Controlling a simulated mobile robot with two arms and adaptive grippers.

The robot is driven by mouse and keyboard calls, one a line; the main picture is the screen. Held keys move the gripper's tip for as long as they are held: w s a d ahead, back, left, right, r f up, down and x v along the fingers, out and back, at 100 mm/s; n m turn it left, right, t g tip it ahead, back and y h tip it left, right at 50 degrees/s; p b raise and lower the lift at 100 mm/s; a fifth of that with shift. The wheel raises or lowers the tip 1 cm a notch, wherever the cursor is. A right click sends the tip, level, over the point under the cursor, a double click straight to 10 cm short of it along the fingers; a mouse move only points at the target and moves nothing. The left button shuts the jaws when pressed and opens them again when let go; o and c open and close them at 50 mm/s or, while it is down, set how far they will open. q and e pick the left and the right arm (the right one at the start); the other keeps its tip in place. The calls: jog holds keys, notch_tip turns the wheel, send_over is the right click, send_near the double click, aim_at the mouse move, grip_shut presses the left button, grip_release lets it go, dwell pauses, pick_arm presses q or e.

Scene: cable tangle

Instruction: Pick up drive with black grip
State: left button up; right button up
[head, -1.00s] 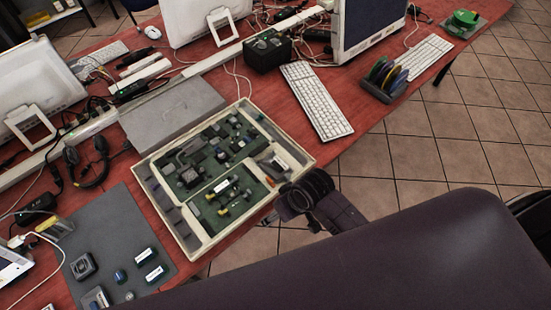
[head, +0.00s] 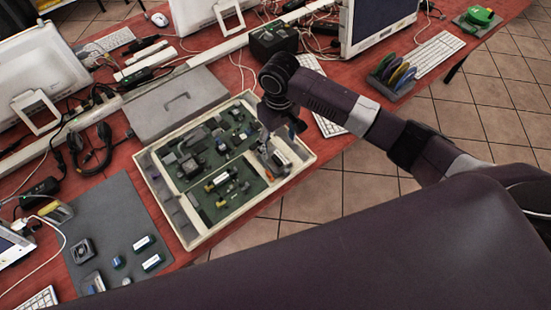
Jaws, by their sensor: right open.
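A cream-walled tray (head: 215,229) holds green circuit boards with several dark, silver and yellow parts. A light-and-dark part (head: 281,157) lies in its right section, partly covered by my gripper; I cannot tell whether it is the drive with the black grip. My right gripper (head: 266,143) points down over the tray's right section. It is open, and its fingertips are close to the parts there; I cannot tell whether they touch. My left gripper is not in view.
A grey mat (head: 100,215) at lower left carries a square fan (head: 82,250) and several small parts. A grey flat case (head: 178,103) lies behind the tray. A black box (head: 273,40), a keyboard (head: 428,55) and colored discs (head: 392,72) stand beyond.

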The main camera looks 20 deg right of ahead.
aim_at(275, 157)
notch_tip(275, 157, down, 2)
jog(key=shift+f, duration=0.2)
jog(key=f+p, duration=0.1)
jog(key=f, duration=0.1)
jog(key=a+f, duration=0.1)
jog(key=f, duration=0.1)
jog(key=shift+p, duration=0.35)
jog(key=shift+f, duration=0.6)
jog(key=shift+c, duration=0.6)
jog(key=c, duration=1.2)
jog(key=shift+r, duration=0.1)
